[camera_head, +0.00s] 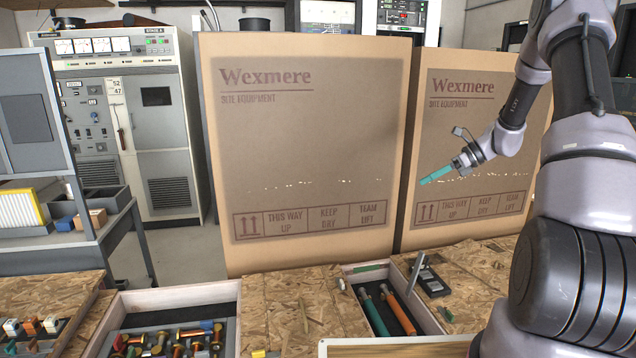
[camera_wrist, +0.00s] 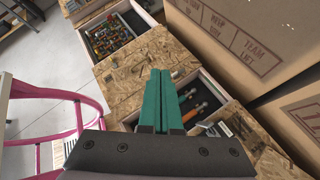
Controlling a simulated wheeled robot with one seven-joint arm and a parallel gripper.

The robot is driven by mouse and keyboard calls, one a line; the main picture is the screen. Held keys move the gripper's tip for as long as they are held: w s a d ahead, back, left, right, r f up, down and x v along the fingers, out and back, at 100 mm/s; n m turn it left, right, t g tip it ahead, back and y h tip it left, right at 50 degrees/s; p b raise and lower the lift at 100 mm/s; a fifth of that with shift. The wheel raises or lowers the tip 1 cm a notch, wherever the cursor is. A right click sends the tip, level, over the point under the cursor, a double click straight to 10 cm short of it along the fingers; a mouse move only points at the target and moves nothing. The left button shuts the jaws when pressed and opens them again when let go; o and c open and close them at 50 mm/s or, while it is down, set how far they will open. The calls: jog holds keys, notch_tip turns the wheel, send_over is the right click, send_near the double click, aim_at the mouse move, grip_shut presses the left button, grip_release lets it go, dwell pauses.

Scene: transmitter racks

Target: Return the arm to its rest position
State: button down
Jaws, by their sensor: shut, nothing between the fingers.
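My arm comes in from the right edge in the head view and reaches up, then bends down to the left. My gripper (camera_head: 436,175) has teal fingers and hangs in front of the right cardboard box, above the workbench. In the wrist view my gripper (camera_wrist: 159,98) points at the bench, with its two teal fingers side by side and touching. Nothing is held between them.
Two large Wexmere cardboard boxes, left (camera_head: 300,150) and right (camera_head: 450,150), stand behind the chipboard bench (camera_head: 295,310). Recessed trays hold orange and green tools (camera_head: 398,312) and several spools (camera_head: 165,345). A grey rack (camera_head: 140,130) stands back left. A pink tubular frame (camera_wrist: 75,96) shows in the wrist view.

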jog(key=s+a+r+n+h, duration=0.3)
jog(key=s+a+r+n, duration=0.3)
jog(key=r, duration=0.4)
jog(key=s+r+n+t+h, duration=0.1)
jog(key=s+r+n, duration=0.3)
jog(key=s, duration=0.4)
jog(key=s+a+r+n+t+h, duration=0.1)
jog(key=s+r+n, duration=0.3)
jog(key=s, duration=0.5)
jog(key=s+a+r+n+t+h, duration=0.1)
jog(key=s+r+n+t+h, duration=0.1)
jog(key=s+n, duration=0.4)
jog(key=s+r+h, duration=0.1)
jog(key=s+r, duration=0.1)
jog(key=s, duration=0.1)
jog(key=shift+r+t+h, duration=0.15)
jog(key=shift+t+h, duration=0.15)
jog(key=shift+t, duration=0.1)
